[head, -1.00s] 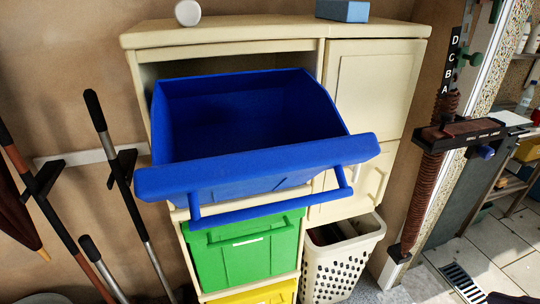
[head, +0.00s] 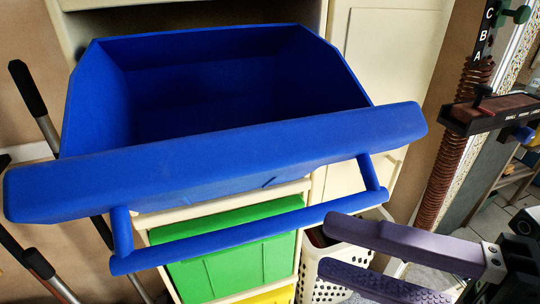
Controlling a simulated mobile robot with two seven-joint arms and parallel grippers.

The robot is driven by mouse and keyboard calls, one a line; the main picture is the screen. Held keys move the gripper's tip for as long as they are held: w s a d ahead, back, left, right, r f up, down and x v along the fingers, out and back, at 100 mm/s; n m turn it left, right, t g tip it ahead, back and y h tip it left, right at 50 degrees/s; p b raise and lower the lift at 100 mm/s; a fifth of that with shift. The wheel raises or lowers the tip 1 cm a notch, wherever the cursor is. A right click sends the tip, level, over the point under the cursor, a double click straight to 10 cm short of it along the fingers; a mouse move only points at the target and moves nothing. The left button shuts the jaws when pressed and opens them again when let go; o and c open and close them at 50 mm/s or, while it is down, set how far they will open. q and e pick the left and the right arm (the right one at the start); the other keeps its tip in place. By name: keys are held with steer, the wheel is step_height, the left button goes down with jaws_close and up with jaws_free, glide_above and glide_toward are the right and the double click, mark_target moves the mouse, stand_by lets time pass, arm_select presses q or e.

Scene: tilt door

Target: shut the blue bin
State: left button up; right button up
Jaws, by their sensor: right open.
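The blue bin (head: 214,155) is tilted open out of the cream cabinet, and its empty inside shows. Its blue handle bar (head: 250,233) runs below the front rim. My right gripper (head: 328,244) is at the lower right with its two purple fingers apart and nothing between them. Its fingertips are just below and beside the right end of the handle bar; I cannot tell whether they touch it. My left gripper is out of view.
A green bin (head: 222,262) sits closed below the blue one, with part of a yellow bin (head: 265,296) under it. A white basket (head: 325,272) stands behind my right gripper. Long-handled tools (head: 35,105) lean at the left. A brown ribbed post (head: 440,180) stands at the right.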

mark_target(283, 230)
steer(key=p+x, duration=0.1)
steer(key=x, duration=0.6)
steer(key=shift+a, duration=0.1)
jaws_close()
steer(key=shift+w+r, duration=0.1)
stand_by(1.1)
